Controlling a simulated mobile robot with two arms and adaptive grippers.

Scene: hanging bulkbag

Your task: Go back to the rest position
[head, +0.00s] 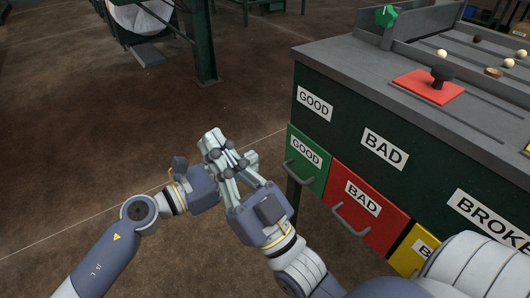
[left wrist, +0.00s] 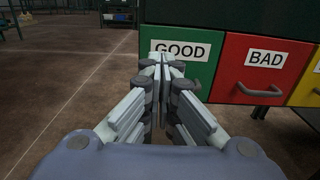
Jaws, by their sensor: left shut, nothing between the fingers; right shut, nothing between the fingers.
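My left gripper (head: 249,160) reaches in from the left, pointing right toward the drawers. Its fingers are shut and empty; in the left wrist view the closed fingertips (left wrist: 164,62) show in front of the green drawer. My right gripper (head: 211,139) comes from the lower right and points up and left. Its fingers are together with nothing visible between them. The two grippers overlap in the head view, and I cannot tell whether they touch. Both are over open floor, left of the cabinet.
A dark cabinet (head: 340,128) stands at right, with a green GOOD drawer (head: 307,160), a red BAD drawer (head: 366,208) and a yellow drawer (head: 405,258), all with handles. On top are a red plate with black knob (head: 425,87) and several balls. A green post (head: 201,45) and white bag (head: 140,16) stand behind.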

